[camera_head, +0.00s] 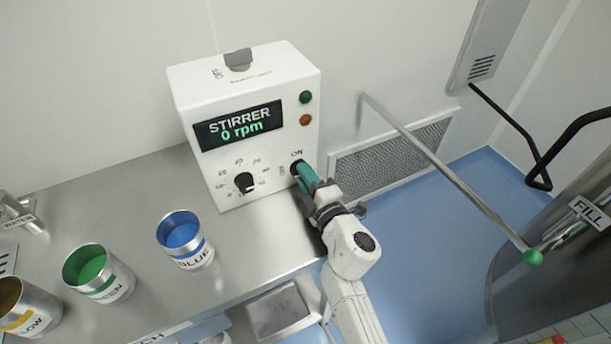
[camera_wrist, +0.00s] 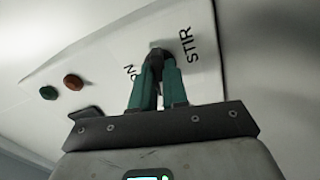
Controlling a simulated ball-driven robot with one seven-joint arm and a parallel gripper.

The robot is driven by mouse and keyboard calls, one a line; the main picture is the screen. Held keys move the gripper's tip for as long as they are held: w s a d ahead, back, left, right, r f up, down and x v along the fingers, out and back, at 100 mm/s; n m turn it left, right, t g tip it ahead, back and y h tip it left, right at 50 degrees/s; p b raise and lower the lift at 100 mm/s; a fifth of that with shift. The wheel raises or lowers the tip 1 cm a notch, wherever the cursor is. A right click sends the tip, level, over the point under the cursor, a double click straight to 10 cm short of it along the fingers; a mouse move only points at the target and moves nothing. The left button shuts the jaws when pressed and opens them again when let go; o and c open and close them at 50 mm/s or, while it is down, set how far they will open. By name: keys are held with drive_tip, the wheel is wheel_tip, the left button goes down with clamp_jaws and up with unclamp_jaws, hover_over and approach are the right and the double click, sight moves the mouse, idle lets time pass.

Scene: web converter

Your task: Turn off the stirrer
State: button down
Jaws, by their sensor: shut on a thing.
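The stirrer control box (camera_head: 250,125) is white and stands on the steel counter against the wall. Its display (camera_head: 238,127) reads "STIRRER 0 rpm". A black speed dial (camera_head: 244,182) sits low on its front. At the lower right of the front, my gripper (camera_head: 301,174) reaches the switch marked "ON". In the wrist view, the teal fingers of my gripper (camera_wrist: 157,75) are shut on the dark switch knob (camera_wrist: 157,52), beside the "STIR" and "ON" labels. The fingers hide most of the knob.
A green button (camera_head: 306,97) and an orange button (camera_head: 305,119) sit above the switch. Blue (camera_head: 186,240), green (camera_head: 98,273) and yellow (camera_head: 29,307) cups stand on the counter (camera_head: 140,200) to the left. A rod with a green knob (camera_head: 533,257) extends at right.

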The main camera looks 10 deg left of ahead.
drive_tip(key=shift+n, duration=1.2)
drive_tip(key=c, duration=1.1)
unclamp_jaws()
drive_tip(key=shift+c, duration=0.2)
drive_tip(key=shift+s, duration=0.1)
drive_tip(key=p+v, duration=0.2)
drive_tip(key=v, duration=0.8)
drive_tip(key=shift+s+d, duration=0.25)
drive_tip(key=shift+d, duration=0.05)
